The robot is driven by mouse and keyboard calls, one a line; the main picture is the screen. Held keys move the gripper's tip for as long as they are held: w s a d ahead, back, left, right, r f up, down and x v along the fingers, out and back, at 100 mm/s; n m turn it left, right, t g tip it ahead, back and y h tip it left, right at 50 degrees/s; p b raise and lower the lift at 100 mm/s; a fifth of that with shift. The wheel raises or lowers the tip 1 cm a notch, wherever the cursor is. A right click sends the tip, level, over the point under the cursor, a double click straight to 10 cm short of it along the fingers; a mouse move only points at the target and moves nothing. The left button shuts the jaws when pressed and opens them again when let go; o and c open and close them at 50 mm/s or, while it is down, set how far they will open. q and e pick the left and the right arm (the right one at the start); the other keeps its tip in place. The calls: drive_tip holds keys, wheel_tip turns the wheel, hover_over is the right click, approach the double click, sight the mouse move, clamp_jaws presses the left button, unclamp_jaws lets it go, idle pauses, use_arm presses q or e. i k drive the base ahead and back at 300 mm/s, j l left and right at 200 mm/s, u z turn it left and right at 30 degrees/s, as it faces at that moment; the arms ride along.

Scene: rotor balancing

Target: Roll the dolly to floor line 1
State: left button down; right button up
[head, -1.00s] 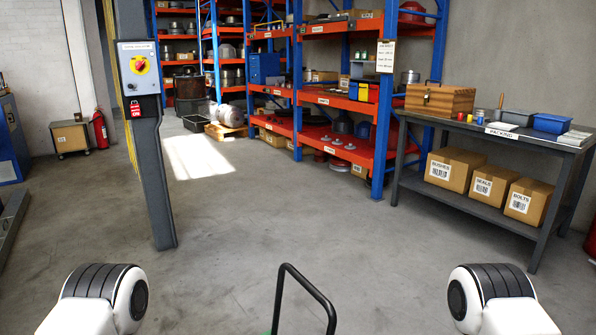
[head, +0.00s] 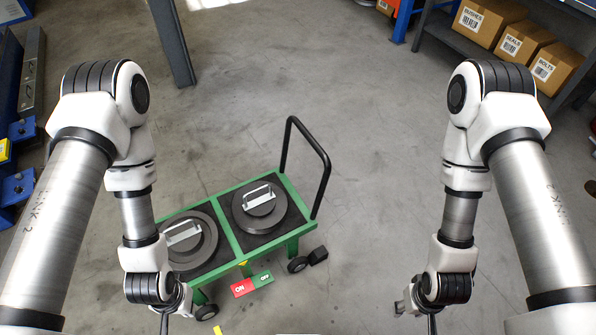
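The dolly (head: 226,226) is a green frame on black wheels, in the lower middle of the head view. Its black push handle (head: 325,178) rises at its right end. Two dark round discs with pale handles, a left one (head: 205,247) and a right one (head: 273,219), lie on its deck. My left gripper (head: 176,318) hangs over the dolly's near left side, partly cut by the lower edge. My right gripper (head: 410,308) is right of the dolly, apart from it. Their fingers are too small and hidden to read. No floor line marked 1 is readable.
A red and green ON/OFF plate (head: 252,284) is at the dolly's near side. A grey post (head: 172,42) stands behind. A workbench with boxes (head: 511,42) is at upper right, and blue equipment (head: 18,150) at the left. Bare floor (head: 300,80) lies beyond the dolly.

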sight(237, 248)
drive_tip(key=l+u, duration=0.2)
drive_tip(key=l, duration=0.25)
drive_tip(key=l+u, duration=0.2)
drive_tip(key=l, duration=0.25)
drive_tip(key=k+l+u, duration=0.2)
drive_tip(key=l, duration=0.25)
drive_tip(key=l+u, duration=0.2)
drive_tip(key=l, duration=0.2)
drive_tip(key=k+l+u, duration=0.2)
drive_tip(key=l, duration=0.25)
drive_tip(key=k, duration=0.25)
drive_tip(key=i+l+u, duration=0.15)
drive_tip(key=i, duration=0.25)
drive_tip(key=i+l+u, duration=0.2)
drive_tip(key=i, duration=0.15)
drive_tip(key=i+l+u, duration=0.15)
drive_tip(key=i, duration=0.25)
